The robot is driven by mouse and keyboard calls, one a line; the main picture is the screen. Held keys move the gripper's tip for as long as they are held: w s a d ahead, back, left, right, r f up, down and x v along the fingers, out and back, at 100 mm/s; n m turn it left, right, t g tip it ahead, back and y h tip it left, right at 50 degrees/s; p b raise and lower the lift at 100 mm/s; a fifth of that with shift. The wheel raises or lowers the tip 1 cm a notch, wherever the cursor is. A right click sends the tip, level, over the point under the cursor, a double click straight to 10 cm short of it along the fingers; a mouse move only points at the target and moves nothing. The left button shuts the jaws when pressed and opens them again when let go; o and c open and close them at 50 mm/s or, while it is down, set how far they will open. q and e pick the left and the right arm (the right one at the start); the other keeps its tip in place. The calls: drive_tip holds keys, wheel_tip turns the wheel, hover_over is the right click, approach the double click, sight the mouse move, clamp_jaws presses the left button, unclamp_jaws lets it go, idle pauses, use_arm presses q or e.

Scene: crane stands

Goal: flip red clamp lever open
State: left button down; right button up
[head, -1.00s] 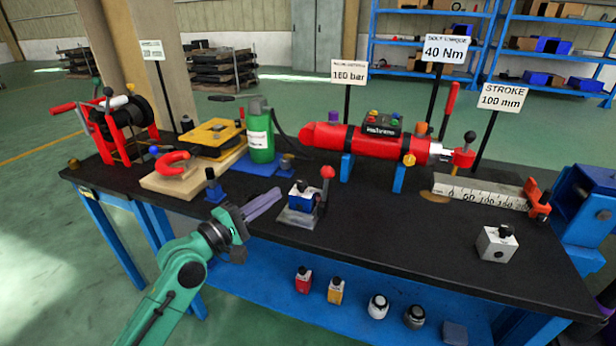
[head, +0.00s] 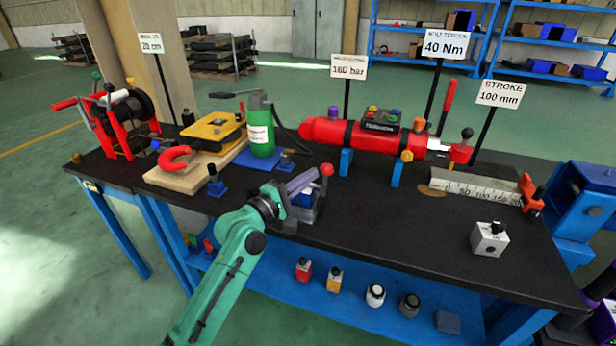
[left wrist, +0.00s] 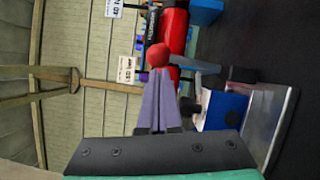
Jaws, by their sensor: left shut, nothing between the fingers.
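The clamp's red lever knob (head: 326,170) stands upright on its stem at the right side of a small clamp. The clamp holds a blue block (left wrist: 225,110) on a grey metal base plate (left wrist: 270,125). My left gripper (head: 312,174) reaches over the clamp from the front left and covers much of it in the head view. Its purple fingers are shut and empty. In the left wrist view the red knob (left wrist: 158,55) shows just beyond the fingertips; I cannot tell whether they touch. My right gripper is not in view.
A red cylinder (head: 365,134) on blue supports lies behind the clamp. A white block (head: 489,239) sits at right. The black tabletop (head: 400,230) between is clear.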

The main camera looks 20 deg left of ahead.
use_arm(q)
drive_tip(key=shift+d+r+m+p, duration=0.2)
drive_tip(key=shift+m+p, duration=0.1)
drive_tip(key=shift+p, duration=0.3)
drive_tip(key=d+f+m+g+y+p, duration=0.1)
drive_tip(key=d+m+p, duration=0.6)
drive_tip(key=p, duration=0.8)
drive_tip(key=shift+s+d+f+m+g+y+p, duration=0.15)
drive_tip(key=shift+s+m+g+y+p, duration=0.25)
drive_tip(key=shift+g+y, duration=0.5)
drive_tip(key=shift+w, duration=0.15)
